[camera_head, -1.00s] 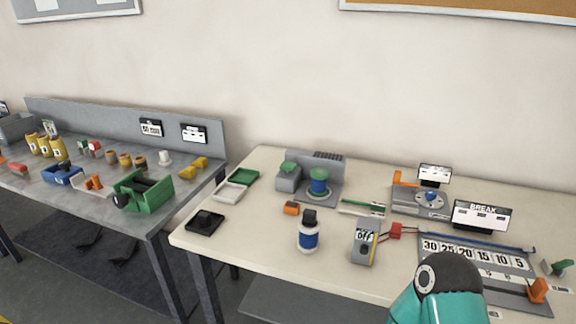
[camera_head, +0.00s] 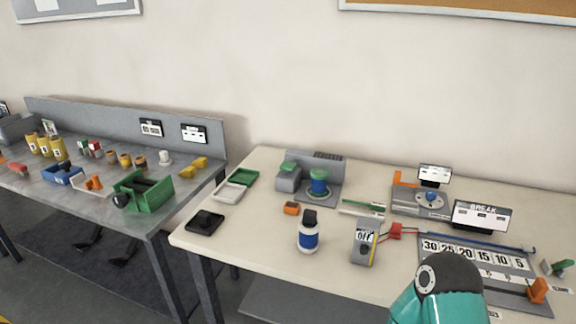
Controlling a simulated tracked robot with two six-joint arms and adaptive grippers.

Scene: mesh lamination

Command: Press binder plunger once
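A white bottle with a blue band and a black top (camera_head: 309,231) stands upright near the front of the cream table. It may be the binder dispenser, but no label on it is readable. A blue-green cylinder (camera_head: 318,183) stands on a grey fixture behind it. I cannot tell for sure which part is the binder plunger. Nothing of mine touches the bottle or the cylinder. A teal link of my arm shows at the bottom right. Neither gripper is in view.
A grey handheld device (camera_head: 364,243) with red leads stands right of the bottle. A black pad (camera_head: 205,222) lies on the left, an orange block (camera_head: 291,208) behind the bottle. A numbered board (camera_head: 431,268) fills the right. The table is clear between pad and bottle.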

